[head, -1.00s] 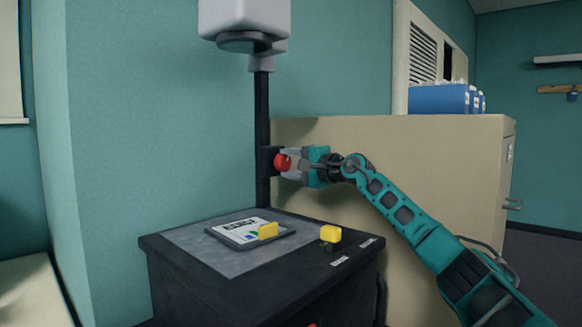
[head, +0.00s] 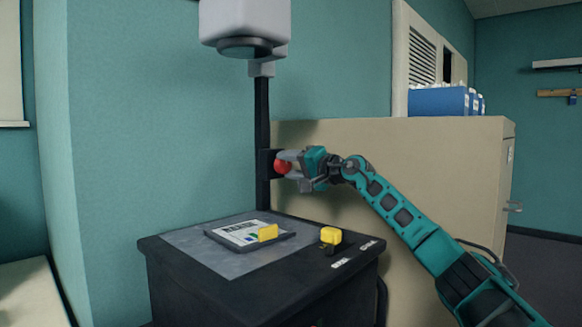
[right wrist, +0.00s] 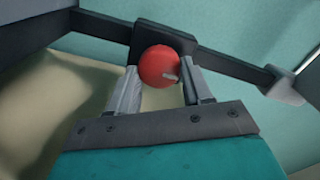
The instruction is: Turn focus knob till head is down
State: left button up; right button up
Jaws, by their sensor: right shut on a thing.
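The red focus knob (head: 282,166) sits on a dark bracket on the black vertical column (head: 262,110). My right gripper (head: 288,167) is shut on the knob, with one finger on each side of it. In the right wrist view the red knob (right wrist: 160,66) shows between the two grey fingers, with a small pale mark on its face. The grey-white head (head: 244,22) is high on the column, well above the black stand (head: 200,290). My left gripper is not in view.
A flat plate with a printed card (head: 240,232) and a yellow tab (head: 268,233) lies on the stand's grey top. A yellow knob or switch (head: 330,236) is near its right edge. A beige cabinet (head: 430,170) with blue boxes (head: 440,101) stands behind my right arm.

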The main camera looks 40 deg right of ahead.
jog(key=o, duration=1)
jog(key=shift+o, duration=0.2)
jog(key=shift+s, duration=0.1)
jog(key=shift+s+d, duration=0.1)
jog(key=shift+s, duration=0.2)
jog(key=s+b, duration=0.7)
jog(key=s, duration=0.5)
jog(key=shift+d, duration=0.45)
